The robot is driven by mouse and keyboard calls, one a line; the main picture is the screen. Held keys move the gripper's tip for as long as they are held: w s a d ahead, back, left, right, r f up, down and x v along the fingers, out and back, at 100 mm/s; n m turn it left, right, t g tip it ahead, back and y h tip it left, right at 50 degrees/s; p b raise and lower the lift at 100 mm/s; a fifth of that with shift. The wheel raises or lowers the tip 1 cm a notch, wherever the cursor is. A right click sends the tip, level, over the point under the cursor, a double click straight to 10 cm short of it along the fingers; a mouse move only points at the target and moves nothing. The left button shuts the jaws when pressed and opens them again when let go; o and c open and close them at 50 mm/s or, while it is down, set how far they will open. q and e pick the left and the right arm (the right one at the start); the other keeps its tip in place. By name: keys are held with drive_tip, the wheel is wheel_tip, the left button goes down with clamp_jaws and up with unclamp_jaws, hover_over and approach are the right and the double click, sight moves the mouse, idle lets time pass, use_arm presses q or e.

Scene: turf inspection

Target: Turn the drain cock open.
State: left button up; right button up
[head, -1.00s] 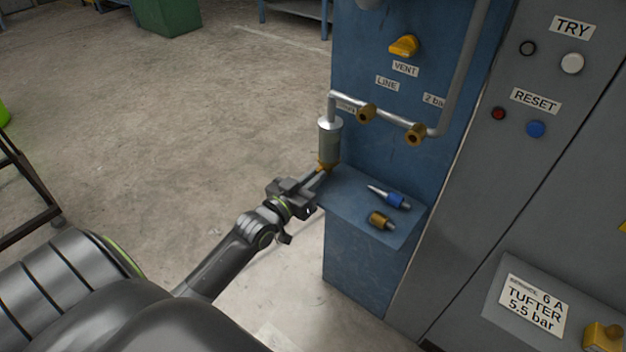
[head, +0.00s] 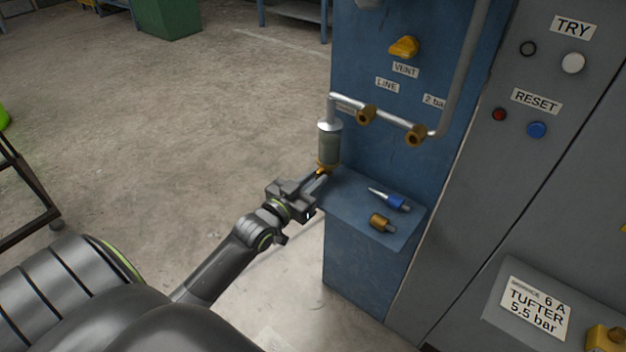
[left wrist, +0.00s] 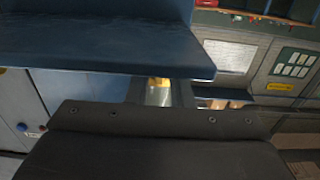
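The drain cock (head: 325,169) is a small brass-yellow fitting at the bottom of a grey cylindrical bowl (head: 329,142) hanging from the pipe on the blue panel. My left gripper (head: 319,181) points up at it from the lower left, its fingertips just beneath and beside the cock. In the left wrist view, the yellow cock (left wrist: 159,82) shows between the two spread fingers (left wrist: 160,94), with the pale bowl there too. I see no clear contact, and the fingertips partly hide the cock. My right gripper is not in view.
Brass valves (head: 366,114) sit on the pipe above. A yellow vent knob (head: 404,46) is higher up.

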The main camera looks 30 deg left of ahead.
use_arm(q)
drive_tip(key=shift+s, duration=0.1)
